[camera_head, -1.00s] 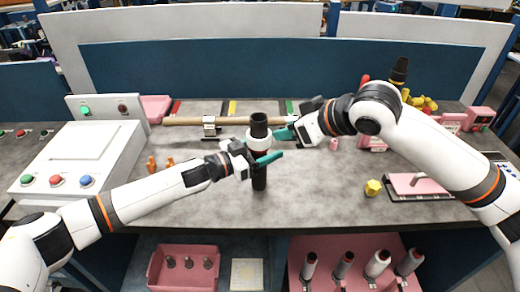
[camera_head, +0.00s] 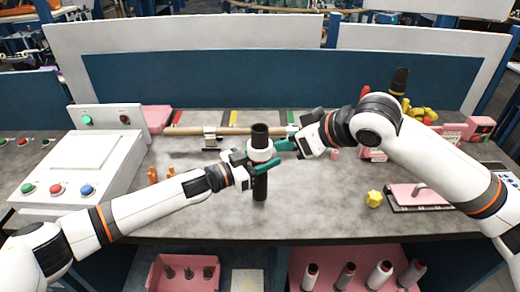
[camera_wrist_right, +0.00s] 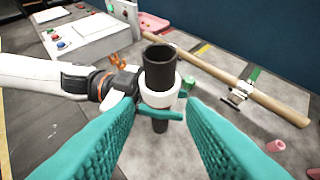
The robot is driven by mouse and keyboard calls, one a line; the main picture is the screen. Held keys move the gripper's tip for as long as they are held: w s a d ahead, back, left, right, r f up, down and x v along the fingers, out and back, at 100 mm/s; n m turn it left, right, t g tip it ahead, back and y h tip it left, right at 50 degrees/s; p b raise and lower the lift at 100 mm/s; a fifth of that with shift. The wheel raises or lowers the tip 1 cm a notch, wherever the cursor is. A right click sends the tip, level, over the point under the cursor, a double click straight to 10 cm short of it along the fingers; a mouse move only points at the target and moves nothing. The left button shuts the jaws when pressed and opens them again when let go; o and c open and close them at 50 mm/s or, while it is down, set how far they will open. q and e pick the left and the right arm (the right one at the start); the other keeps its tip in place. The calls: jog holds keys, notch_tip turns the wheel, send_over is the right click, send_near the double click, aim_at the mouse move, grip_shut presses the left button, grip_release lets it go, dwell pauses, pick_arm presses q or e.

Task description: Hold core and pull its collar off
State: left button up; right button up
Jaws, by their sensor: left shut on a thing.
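The core is an upright black tube (camera_head: 260,187) at the middle of the work table, with a white collar (camera_head: 260,152) around its upper part. My left gripper (camera_head: 259,166) is shut on the core just below the collar. My right gripper (camera_head: 284,145) is beside the collar, on its right. In the right wrist view its two green fingers (camera_wrist_right: 165,140) are spread apart and hold nothing. The collar (camera_wrist_right: 160,91) and the core's open top (camera_wrist_right: 159,62) are ahead of that gap. The left fingers partly hide the core under the collar.
A wooden rod (camera_head: 225,131) lies on holders behind the core. A white control box (camera_head: 82,165) stands at left. A yellow knob (camera_head: 374,199) and a pink-topped plate (camera_head: 418,194) lie at right. The table front is mostly clear.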

aim_at(260, 144)
dwell(0.3)
jog(key=o, duration=0.5)
jog(key=shift+w, duration=0.2)
jog(key=shift+o, duration=0.3)
jog(key=w+a+r+m+g+h, duration=0.2)
jog(key=w+a+m+h, duration=0.1)
jog(key=w, duration=0.4)
jog(key=shift+m+g+h, duration=0.3)
jog(key=shift+m, duration=0.4)
jog(key=shift+w+a+r+m+g+h, duration=0.3)
jog(key=shift+a+m+g+h, duration=0.1)
jog(key=shift+a+m+g, duration=0.05)
jog(key=shift+w+a+r+m+g+h, duration=0.25)
jog(key=shift+a+m+g+h, duration=0.15)
jog(key=shift+m+g, duration=0.05)
jog(key=f+m+g, duration=0.1)
jog(key=f, duration=0.2)
jog(key=s+a+f+m+g+h, duration=0.1)
jog(key=f, duration=0.2)
jog(key=s+a+f+g+h, duration=0.1)
jog(key=f, duration=0.2)
jog(key=shift+f+m, duration=0.15)
jog(key=shift+m, duration=0.25)
jog(key=shift+w, duration=0.1)
jog(key=c, duration=0.8)
